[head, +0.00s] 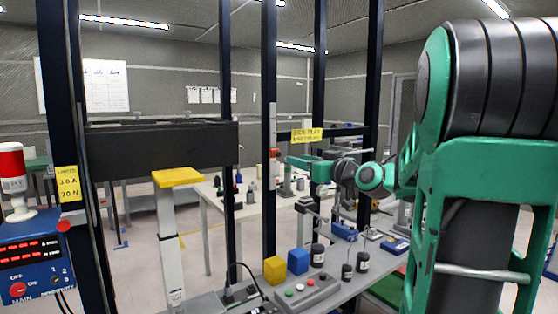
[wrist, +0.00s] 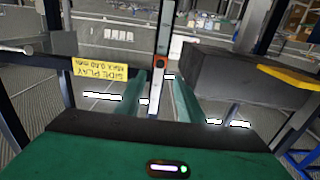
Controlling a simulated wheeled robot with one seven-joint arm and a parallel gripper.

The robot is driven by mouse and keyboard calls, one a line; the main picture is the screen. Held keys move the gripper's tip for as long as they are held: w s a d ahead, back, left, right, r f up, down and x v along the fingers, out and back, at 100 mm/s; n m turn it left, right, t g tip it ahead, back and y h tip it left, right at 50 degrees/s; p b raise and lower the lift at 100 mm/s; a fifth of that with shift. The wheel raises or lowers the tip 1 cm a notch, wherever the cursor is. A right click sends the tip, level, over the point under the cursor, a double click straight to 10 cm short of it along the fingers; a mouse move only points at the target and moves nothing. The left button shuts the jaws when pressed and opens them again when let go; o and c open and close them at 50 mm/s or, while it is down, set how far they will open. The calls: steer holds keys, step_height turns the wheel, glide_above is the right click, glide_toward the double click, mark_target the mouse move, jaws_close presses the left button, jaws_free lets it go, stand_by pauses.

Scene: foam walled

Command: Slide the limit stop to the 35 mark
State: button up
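The limit stop (head: 275,154) is a small orange-red block on a dark upright post in the head view. A pale scale strip (head: 272,117) runs up the post above it; its marks are too small to read. My gripper (head: 288,160) is just right of the stop, pointing left at it. In the wrist view my gripper (wrist: 160,88) has two green fingers apart, with the post and the stop (wrist: 160,48) showing in line with the gap. I cannot tell whether the fingers touch the stop.
A yellow side-play sign (head: 306,135) hangs right of the post. A dark beam (head: 160,148) crosses at left, above a yellow-topped column (head: 178,178). The bench (head: 335,300) below carries yellow and blue blocks, dark jars and a button box (head: 306,290).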

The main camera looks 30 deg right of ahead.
mark_target(279, 155)
steer(key=w, duration=0.9)
steer(key=shift+w+a, duration=0.1)
steer(key=shift+a, duration=0.15)
